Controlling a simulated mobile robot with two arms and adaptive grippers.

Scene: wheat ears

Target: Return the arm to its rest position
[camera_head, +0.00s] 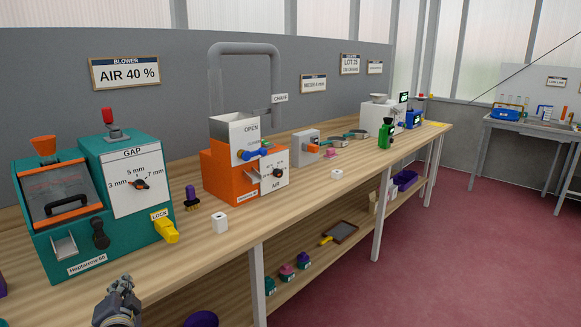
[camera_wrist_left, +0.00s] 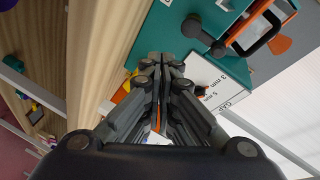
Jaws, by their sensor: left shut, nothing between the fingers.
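My left gripper (camera_head: 118,303) shows at the bottom left of the head view, in front of the bench's front edge. In the left wrist view its fingers (camera_wrist_left: 161,68) are together with nothing between them. The teal machine (camera_head: 68,262) with the GAP dial stands on the bench just beyond the gripper. It also fills the upper part of the left wrist view (camera_wrist_left: 165,35). I cannot tell the exact distance between gripper and machine. My right gripper is not in either view.
The wooden bench (camera_head: 265,228) runs to the far right. The machine's yellow lock lever (camera_head: 165,230) juts forward. Red floor (camera_head: 440,240) lies open at right.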

